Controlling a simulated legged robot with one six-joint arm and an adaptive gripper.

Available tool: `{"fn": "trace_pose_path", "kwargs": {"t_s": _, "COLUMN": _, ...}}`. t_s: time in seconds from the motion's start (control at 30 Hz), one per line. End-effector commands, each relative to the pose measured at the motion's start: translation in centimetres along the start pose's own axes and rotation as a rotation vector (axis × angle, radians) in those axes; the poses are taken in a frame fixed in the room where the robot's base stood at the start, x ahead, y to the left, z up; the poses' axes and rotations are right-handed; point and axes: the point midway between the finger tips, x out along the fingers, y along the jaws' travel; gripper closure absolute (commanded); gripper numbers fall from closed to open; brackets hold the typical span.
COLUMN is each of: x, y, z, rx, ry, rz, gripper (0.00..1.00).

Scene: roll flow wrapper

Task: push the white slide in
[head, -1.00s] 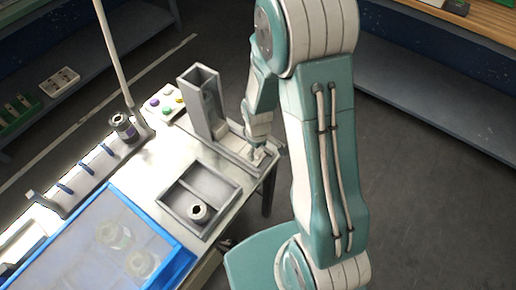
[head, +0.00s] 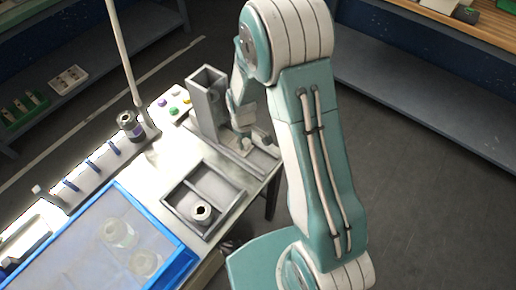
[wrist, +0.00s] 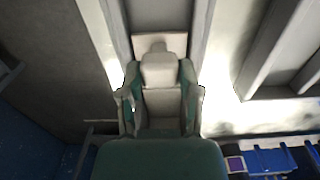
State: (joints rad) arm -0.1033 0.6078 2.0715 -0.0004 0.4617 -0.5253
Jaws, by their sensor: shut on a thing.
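The white slide (wrist: 160,42) sits in a grey channel at the foot of a tall grey square tube (head: 207,100). In the wrist view its raised knob (wrist: 160,68) stands between the fingers of my gripper (wrist: 160,85). My gripper is shut on this knob. In the head view my gripper (head: 243,140) is low over the channel, close to the tube. The tube and my arm hide much of the slide there, and I cannot tell how far in it is.
A grey divided tray (head: 178,200) holding a small roll (head: 202,212) is in front of the channel. A blue-framed clear cover (head: 165,230) lies nearer. A button panel (head: 172,105) and a pole (head: 125,60) stand behind. Floor to the right is clear.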

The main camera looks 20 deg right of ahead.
Motion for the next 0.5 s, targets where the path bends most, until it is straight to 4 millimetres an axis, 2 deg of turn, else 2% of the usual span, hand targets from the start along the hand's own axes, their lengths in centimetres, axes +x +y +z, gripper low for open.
{"fn": "trace_pose_path", "kwargs": {"t_s": 0.1, "x": 0.2, "y": 0.0, "z": -1.9, "rx": -0.001, "ry": -0.001, "rz": 0.000, "gripper": 1.00}}
{"fn": "trace_pose_path", "kwargs": {"t_s": 0.2, "x": 0.1, "y": 0.0, "z": -2.6, "rx": 0.000, "ry": -0.001, "rz": -0.001, "gripper": 1.00}}
{"fn": "trace_pose_path", "kwargs": {"t_s": 0.5, "x": 0.1, "y": 0.0, "z": -3.0, "rx": 0.001, "ry": 0.003, "rz": 0.001, "gripper": 1.00}}
